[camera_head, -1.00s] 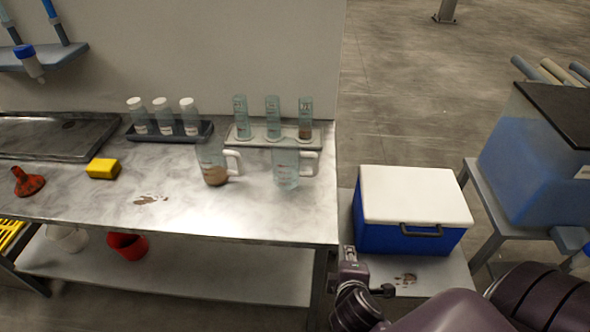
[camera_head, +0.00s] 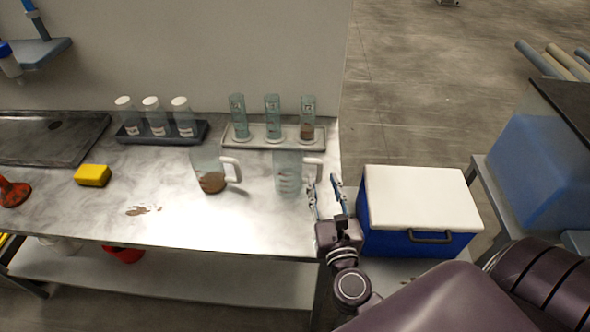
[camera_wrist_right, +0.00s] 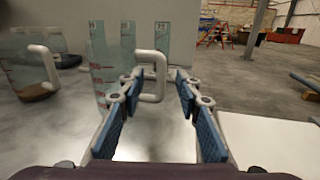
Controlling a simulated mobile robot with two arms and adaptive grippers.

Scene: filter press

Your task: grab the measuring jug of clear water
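The measuring jug of clear water (camera_head: 287,174) stands upright on the marble-look table, right of a similar jug with brown contents (camera_head: 209,172). Its white handle (camera_head: 313,169) points right. My right gripper (camera_head: 324,180) is open at the table's right edge, just right of the jug. In the right wrist view the open fingers (camera_wrist_right: 158,88) point toward the handle (camera_wrist_right: 153,75), which shows between their tips. I cannot tell whether they touch it. The jug's body (camera_wrist_right: 112,65) is to the left, partly behind a finger. My left gripper is not in view.
A rack with tall cylinders (camera_head: 254,139) stands right behind the jugs. A rack of white-capped bottles (camera_head: 160,133) is farther left. A blue cooler with a white lid (camera_head: 424,200) stands close right of my right gripper. A yellow sponge (camera_head: 92,175) lies left.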

